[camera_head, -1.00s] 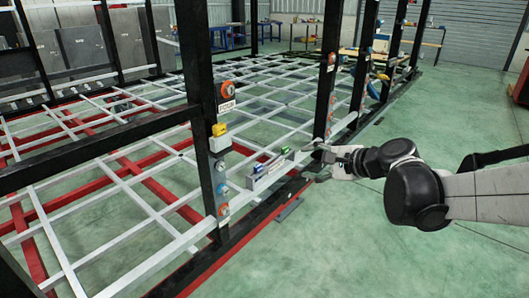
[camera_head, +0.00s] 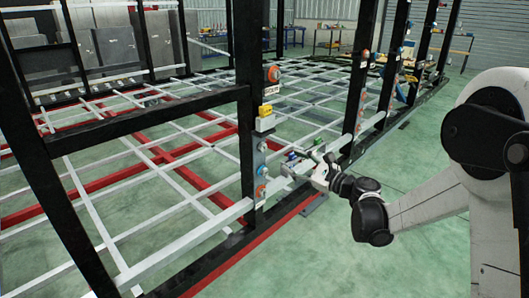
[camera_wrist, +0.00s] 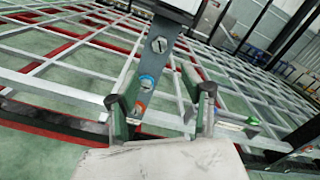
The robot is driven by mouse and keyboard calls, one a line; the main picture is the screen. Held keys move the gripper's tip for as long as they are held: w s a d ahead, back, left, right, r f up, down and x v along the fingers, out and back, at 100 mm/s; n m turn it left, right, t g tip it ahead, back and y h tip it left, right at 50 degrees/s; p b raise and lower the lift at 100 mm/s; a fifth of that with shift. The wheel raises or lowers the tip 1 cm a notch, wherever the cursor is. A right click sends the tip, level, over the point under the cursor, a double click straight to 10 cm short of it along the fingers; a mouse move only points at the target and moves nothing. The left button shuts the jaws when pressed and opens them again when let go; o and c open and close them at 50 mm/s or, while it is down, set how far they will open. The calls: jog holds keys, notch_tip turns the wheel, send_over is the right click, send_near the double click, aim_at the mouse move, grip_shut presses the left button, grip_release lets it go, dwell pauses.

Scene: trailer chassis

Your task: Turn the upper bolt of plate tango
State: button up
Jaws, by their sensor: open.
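A narrow grey-blue plate on a black post carries a column of bolts. In the wrist view the upper bolt (camera_wrist: 159,45) is grey and slotted. Below it are a blue-ringed bolt (camera_wrist: 147,82) and an orange-red one (camera_wrist: 137,107). In the head view the plate (camera_head: 261,158) is small, and I cannot read its name. My gripper (camera_head: 312,168) is right of the plate in the head view. In the wrist view my gripper (camera_wrist: 161,96) is open and empty. Its fingers stand either side of the lower bolts, with the upper bolt beyond the fingertips.
A yellow item (camera_head: 265,110) sits on a grey box (camera_head: 265,124) above the plate. Black posts (camera_head: 355,85) stand to the right; open green floor (camera_head: 315,250) lies in front.

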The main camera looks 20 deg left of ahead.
aim_at(264, 148)
jog(key=b+x, duration=0.2)
jog(key=x, duration=1)
jog(key=shift+w+a+b, duration=0.1)
jog(key=shift+a+b, duration=0.15)
jog(key=shift+b, duration=0.05)
jog(key=shift+c, duration=0.4)
grip_shut()
jog(key=shift+n, duration=0.4)
